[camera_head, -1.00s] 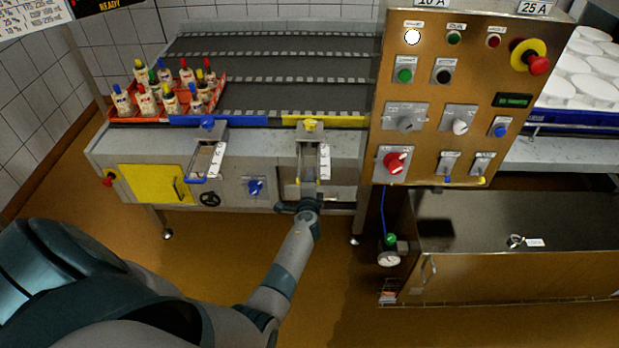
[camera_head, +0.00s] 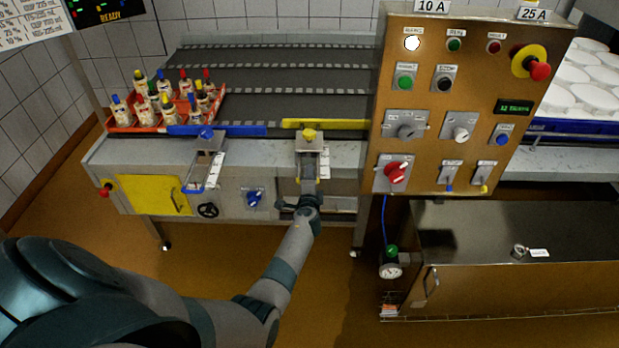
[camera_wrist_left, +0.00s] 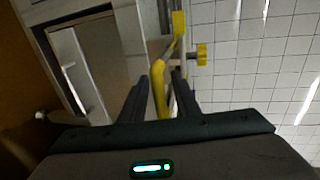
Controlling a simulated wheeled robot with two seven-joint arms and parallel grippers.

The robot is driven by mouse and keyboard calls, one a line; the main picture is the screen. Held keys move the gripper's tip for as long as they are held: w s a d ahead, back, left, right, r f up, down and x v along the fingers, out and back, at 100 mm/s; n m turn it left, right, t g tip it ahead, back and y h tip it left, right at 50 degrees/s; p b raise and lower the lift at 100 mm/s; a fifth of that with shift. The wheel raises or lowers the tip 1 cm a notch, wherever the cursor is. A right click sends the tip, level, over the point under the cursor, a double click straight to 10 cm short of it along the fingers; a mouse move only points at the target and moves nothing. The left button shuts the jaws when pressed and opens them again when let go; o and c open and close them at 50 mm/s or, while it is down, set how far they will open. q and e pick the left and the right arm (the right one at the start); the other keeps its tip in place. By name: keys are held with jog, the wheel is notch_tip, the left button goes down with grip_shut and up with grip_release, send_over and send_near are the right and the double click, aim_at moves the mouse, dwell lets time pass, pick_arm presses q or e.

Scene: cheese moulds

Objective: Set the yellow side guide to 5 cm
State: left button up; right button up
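The yellow side guide (camera_head: 345,124) lies along the front edge of the belt, right of the blue guide (camera_head: 230,131). Its yellow knob (camera_head: 309,135) sits on a bracket with a white scale strip (camera_head: 324,165); the reading is too small to tell. My left gripper (camera_head: 306,195) is in front of and below this bracket. The yellow knob also shows there (camera_wrist_left: 201,52). My right gripper is not in view.
The control cabinet (camera_head: 425,165) with knobs and a red emergency button (camera_head: 540,71) stands close to the right. A red tray (camera_head: 120,127) of bottles is at the belt's left. The blue guide's handle (camera_head: 192,189) juts out to the left of my arm.

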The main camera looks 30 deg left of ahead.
pick_arm(q)
jog(key=p+v, duration=0.1)
jog(key=v, duration=1.6)
jog(key=shift+d, duration=0.25)
jog(key=shift+r, duration=0.15)
jog(key=shift+s, duration=0.1)
